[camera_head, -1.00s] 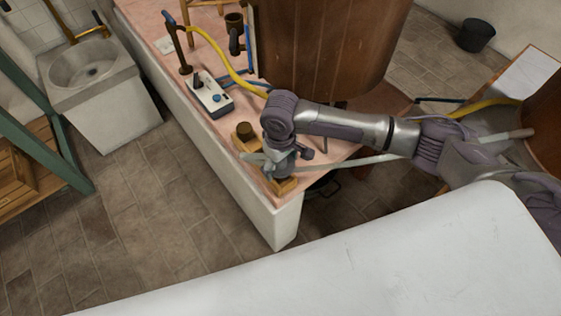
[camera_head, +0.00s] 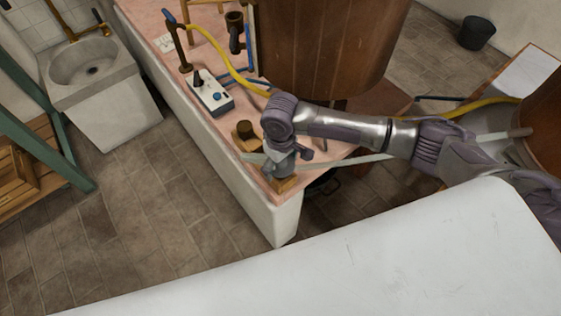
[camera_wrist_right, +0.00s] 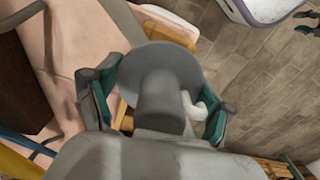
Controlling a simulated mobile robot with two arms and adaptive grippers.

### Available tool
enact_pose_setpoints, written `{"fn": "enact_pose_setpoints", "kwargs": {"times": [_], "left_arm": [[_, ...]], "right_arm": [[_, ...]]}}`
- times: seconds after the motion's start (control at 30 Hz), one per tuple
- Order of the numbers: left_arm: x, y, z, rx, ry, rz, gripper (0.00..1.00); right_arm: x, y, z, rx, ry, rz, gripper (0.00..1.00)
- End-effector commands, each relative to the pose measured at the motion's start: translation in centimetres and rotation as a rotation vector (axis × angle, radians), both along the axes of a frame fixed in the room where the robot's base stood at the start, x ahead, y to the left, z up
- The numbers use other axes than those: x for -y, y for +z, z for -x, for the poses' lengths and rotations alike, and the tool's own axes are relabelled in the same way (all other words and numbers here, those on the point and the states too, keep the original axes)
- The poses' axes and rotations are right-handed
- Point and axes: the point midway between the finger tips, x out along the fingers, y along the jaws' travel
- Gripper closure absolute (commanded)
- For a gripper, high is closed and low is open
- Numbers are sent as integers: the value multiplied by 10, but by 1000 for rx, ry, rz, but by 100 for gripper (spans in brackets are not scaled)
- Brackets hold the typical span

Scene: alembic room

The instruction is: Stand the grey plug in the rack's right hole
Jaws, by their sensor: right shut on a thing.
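My right gripper (camera_head: 277,163) is over the front end of the pink-topped counter. In the right wrist view, its green-padded fingers (camera_wrist_right: 160,108) are on both sides of the grey plug (camera_wrist_right: 160,72), which shows a round, wide grey end. The wooden rack (camera_head: 286,186) is on the counter under the gripper, partly hidden by it. A dark brown plug (camera_head: 245,130) stands at the rack's far end. The holes and the lower end of the grey plug are hidden, so I cannot tell if it is in a hole. My left gripper is not in view.
A control box (camera_head: 211,94) and a yellow hose (camera_head: 227,55) are farther back on the counter (camera_head: 205,138). A large wooden vat (camera_head: 325,50) stands behind my right arm. A white surface (camera_head: 350,265) fills the front.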

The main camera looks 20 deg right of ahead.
Motion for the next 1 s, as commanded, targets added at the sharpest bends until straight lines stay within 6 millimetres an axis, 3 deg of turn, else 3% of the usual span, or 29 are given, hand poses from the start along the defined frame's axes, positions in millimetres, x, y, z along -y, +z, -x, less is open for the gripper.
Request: {"fn": "enact_pose_setpoints", "kwargs": {"times": [0.37, 1.0], "left_arm": [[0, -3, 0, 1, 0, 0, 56], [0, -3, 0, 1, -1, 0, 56]], "right_arm": [[0, -13, 0, 0, 0, -1, 54], [0, -14, 0, 1, 0, 0, 54]]}}
